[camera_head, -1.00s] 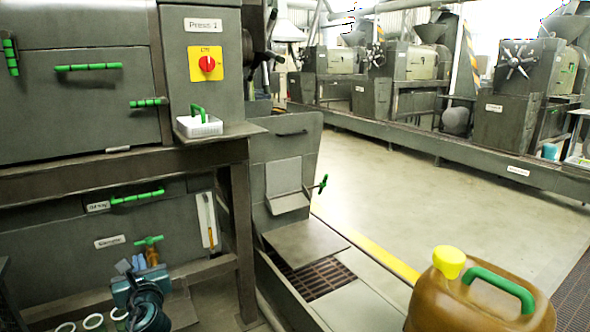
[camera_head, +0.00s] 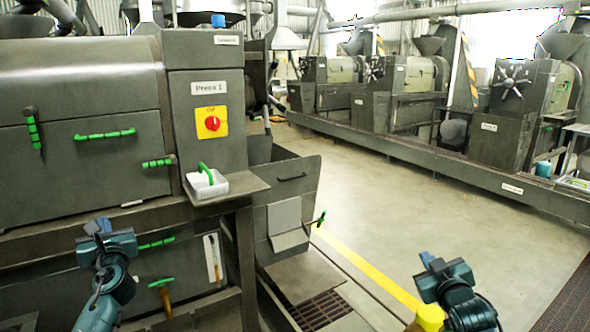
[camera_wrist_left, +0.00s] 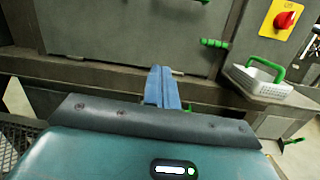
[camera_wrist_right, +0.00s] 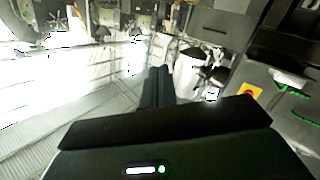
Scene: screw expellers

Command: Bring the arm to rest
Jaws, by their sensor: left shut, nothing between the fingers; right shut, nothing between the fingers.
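My left gripper (camera_head: 99,227) is raised at the lower left of the head view, in front of the press body. Its two blue fingers lie together with nothing between them, and they also show in the left wrist view (camera_wrist_left: 162,85).
Press 1 (camera_head: 95,85) fills the left, with a red switch on a yellow plate (camera_head: 211,122) and a white basket (camera_head: 206,184) on its ledge. Open floor (camera_head: 420,190) lies right, before other presses.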

